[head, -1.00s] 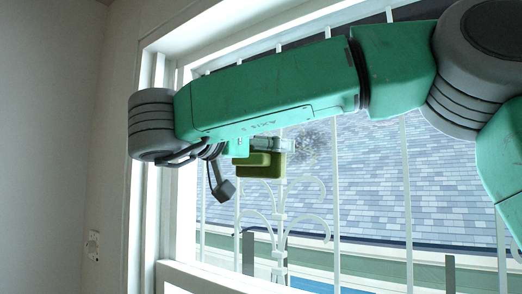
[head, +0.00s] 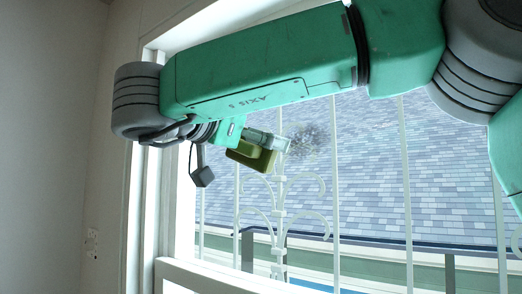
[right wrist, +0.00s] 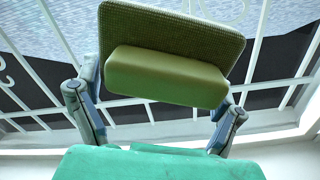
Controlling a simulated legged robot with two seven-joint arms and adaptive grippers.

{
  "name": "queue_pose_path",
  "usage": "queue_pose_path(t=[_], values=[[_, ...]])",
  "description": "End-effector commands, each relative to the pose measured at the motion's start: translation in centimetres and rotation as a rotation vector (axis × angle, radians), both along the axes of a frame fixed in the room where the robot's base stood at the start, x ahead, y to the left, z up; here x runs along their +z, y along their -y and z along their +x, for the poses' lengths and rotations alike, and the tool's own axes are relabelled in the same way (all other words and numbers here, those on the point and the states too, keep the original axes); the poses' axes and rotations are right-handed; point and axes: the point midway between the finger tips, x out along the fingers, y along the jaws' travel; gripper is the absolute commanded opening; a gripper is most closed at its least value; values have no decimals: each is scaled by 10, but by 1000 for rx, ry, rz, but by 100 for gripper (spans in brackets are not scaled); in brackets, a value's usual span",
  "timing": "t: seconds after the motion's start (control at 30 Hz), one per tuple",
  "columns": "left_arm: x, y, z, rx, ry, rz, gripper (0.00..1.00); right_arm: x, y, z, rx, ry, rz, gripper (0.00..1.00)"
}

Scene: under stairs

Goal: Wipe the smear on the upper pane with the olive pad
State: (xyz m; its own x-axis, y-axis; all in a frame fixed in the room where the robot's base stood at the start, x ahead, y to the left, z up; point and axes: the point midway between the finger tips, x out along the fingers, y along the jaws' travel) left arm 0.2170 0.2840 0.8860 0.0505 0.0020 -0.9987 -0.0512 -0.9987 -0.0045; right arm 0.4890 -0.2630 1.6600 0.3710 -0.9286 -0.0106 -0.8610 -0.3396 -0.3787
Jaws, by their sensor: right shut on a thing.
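The smear (head: 308,141) is a dark speckled patch on the upper pane (head: 370,165). My right gripper (head: 270,143) is just left of it in the head view, partly behind my forearm. It is shut on the olive pad (head: 250,155), which hangs tilted, its right end lower. In the right wrist view, the pad's olive block (right wrist: 165,76) sits between the fingers of my right gripper (right wrist: 157,98), with a wider ribbed face (right wrist: 175,30) beyond it. I cannot tell whether the pad touches the glass. My left gripper is not in view.
White window bars with scrollwork (head: 280,215) stand at the window. The white window frame (head: 150,215) runs up the left side, with a sill rail (head: 215,278) below. A small wall plate (head: 91,243) is on the left wall. A tiled roof shows outside.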

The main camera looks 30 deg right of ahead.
Motion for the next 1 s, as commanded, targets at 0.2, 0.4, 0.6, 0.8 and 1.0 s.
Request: queue_pose_path(t=[0.2,0.4,0.6,0.8,1.0], values=[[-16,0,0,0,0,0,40,8,0,-10,-9,316,133,42],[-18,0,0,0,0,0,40,14,1,-11,-10,412,175,42],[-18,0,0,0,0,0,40,14,11,-7,-11,412,174,42],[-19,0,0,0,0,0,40,13,31,1,-10,410,175,42],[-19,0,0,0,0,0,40,13,50,8,-10,410,175,42]])
